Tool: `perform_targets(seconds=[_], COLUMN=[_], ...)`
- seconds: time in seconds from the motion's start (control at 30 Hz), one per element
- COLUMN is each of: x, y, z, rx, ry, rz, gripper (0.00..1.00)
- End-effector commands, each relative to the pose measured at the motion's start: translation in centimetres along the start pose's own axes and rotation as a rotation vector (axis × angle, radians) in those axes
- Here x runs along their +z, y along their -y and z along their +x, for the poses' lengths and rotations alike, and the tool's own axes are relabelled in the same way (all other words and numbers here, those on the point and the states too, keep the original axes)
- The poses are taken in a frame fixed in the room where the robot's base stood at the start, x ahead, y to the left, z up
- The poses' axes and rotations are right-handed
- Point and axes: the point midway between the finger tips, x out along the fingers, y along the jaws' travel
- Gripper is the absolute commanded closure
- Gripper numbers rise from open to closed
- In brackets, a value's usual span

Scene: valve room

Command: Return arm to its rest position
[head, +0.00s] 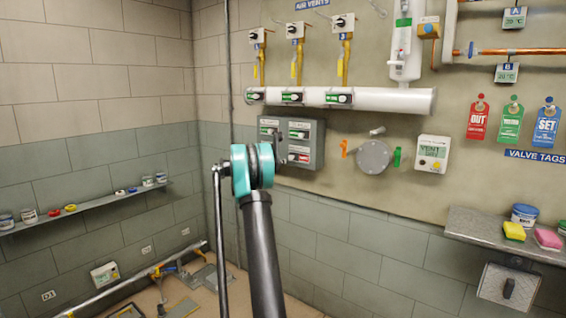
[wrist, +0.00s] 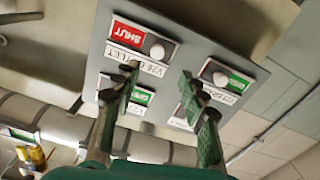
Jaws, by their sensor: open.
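My gripper (wrist: 160,72) is open and empty in the wrist view, its two green-padded fingers spread in front of a grey panel (wrist: 185,50). The panel fills much of that view. It carries a red SHUT plate (wrist: 130,33) with a round knob, and plates with green parts, one at the right (wrist: 238,84). I cannot tell how far the fingertips are from the panel.
A white pipe (head: 380,99) with yellow-handled vents runs above the panel. A round grey cover (head: 373,157) and a VENT box (head: 433,153) sit to its right. A shelf (head: 480,228) juts out at right, another (head: 95,205) at left. Floor piping (head: 125,285) lies lower left.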

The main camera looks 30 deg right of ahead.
Motion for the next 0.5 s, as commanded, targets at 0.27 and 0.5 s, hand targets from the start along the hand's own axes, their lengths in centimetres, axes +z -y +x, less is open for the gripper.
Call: perform_targets(seconds=[0.27,0.5], x=[0.0,0.0], y=[0.0,0.0], z=[-2.0,-2.1], rx=[0.000,0.000], ry=[0.000,0.000], rz=[0.000,0.000], gripper=[0.57,0.57])
